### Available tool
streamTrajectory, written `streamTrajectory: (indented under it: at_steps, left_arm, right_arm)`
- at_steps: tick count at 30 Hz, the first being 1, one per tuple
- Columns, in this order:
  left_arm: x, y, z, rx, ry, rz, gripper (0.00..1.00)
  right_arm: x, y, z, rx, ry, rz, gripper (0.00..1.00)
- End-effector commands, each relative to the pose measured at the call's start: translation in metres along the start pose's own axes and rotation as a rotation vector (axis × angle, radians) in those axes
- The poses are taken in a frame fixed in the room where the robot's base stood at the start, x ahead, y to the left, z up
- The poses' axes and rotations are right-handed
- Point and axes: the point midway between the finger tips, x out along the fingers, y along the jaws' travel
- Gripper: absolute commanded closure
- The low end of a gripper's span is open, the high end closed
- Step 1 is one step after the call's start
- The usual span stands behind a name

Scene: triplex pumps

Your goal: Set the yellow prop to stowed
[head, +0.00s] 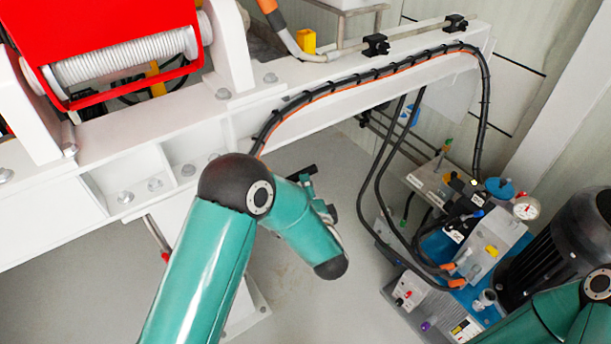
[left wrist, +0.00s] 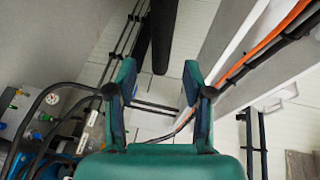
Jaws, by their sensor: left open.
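A narrow yellow bar (head: 155,76) shows behind the white rope drum, under the red frame; most of it is hidden. I cannot tell for sure that it is the yellow prop. My left gripper (left wrist: 158,88) is open in the left wrist view, with nothing between its fingers. In the head view it is mostly hidden behind my left forearm, below the white beam and well apart from the yellow bar. Part of my right arm shows at the lower right of the head view; its gripper is out of view.
A red winch frame (head: 100,25) stands over the rope drum (head: 125,57). The white beam (head: 215,115) crosses the scene. Black hoses (head: 375,185) hang down to a pump unit with a gauge (head: 526,208) and a dark motor (head: 560,245). A yellow block (head: 306,40) sits on the beam.

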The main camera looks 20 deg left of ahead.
Motion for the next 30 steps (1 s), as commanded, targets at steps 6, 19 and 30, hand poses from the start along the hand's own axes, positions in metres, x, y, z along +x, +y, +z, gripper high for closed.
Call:
streamTrajectory:
  at_steps: [6,19,30]
  left_arm:
    - [0.042,0.000,0.001,-0.001,-0.002,0.000,0.48]
    - [0.068,0.001,-0.001,0.001,0.002,0.002,0.48]
    - [0.068,0.001,-0.001,0.000,0.003,0.001,0.85]
  right_arm:
    - [-0.001,0.000,0.000,0.000,0.000,0.000,0.55]
    - [-0.002,-0.001,0.000,0.000,0.000,0.000,0.55]
    - [-0.001,-0.001,0.000,0.000,0.000,0.000,0.55]
